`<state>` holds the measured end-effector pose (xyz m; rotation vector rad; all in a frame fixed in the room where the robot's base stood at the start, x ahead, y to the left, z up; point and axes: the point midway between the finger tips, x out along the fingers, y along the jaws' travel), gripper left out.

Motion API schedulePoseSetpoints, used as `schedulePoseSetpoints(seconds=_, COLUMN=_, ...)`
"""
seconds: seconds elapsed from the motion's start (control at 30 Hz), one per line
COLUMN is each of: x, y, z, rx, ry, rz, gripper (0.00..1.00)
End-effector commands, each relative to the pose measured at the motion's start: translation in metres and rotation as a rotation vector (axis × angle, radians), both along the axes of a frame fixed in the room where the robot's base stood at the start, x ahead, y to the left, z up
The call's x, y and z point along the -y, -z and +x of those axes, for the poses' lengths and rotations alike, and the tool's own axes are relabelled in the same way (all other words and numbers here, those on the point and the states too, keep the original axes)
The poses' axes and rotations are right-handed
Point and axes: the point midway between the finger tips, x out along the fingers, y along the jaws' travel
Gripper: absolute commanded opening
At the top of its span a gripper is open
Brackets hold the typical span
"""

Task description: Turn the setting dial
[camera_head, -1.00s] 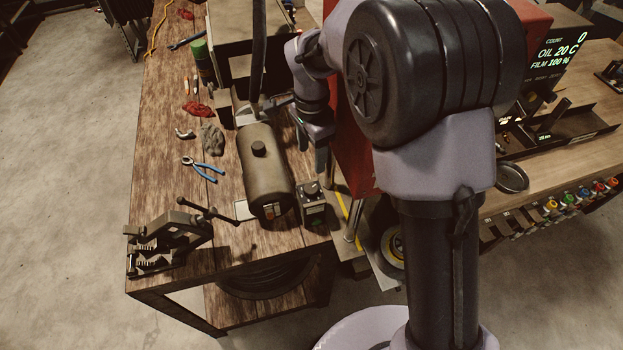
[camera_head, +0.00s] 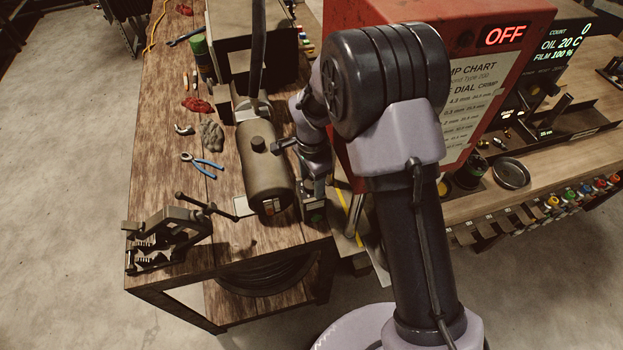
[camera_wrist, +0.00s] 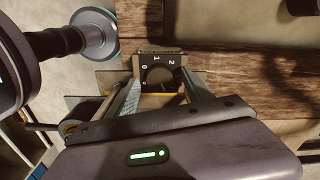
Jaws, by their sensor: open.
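The setting dial (camera_wrist: 158,76) is a dark round knob on a small box (camera_wrist: 172,53) with the marks 0, 1 and 2 around it. My gripper (camera_wrist: 159,82) is open, one finger to each side of the knob in the wrist view. I cannot tell whether the fingers are level with the knob or still above it, and no contact is clear. In the head view my gripper (camera_head: 313,187) points down over the dial box (camera_head: 314,214), and the knob is hidden behind it.
A dark cylindrical tank (camera_head: 264,170) stands just left of the dial box. A red machine (camera_head: 470,75) with a lit OFF sign is to the right.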

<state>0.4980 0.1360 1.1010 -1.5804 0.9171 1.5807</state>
Motion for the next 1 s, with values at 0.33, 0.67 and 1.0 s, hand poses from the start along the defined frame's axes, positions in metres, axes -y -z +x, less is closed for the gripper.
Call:
schedulePoseSetpoints(seconds=0.33, x=0.0000, y=-0.0003, z=0.0001, rx=0.000, ry=0.000, rz=0.000, gripper=0.00)
schedulePoseSetpoints(seconds=0.67, x=0.0000, y=0.0078, z=0.0006, rx=0.004, ry=0.308, rz=0.001, gripper=0.00)
schedulePoseSetpoints(seconds=1.0, x=0.0003, y=-0.0004, z=-0.0007, rx=0.000, ry=0.438, rz=0.000, gripper=0.00)
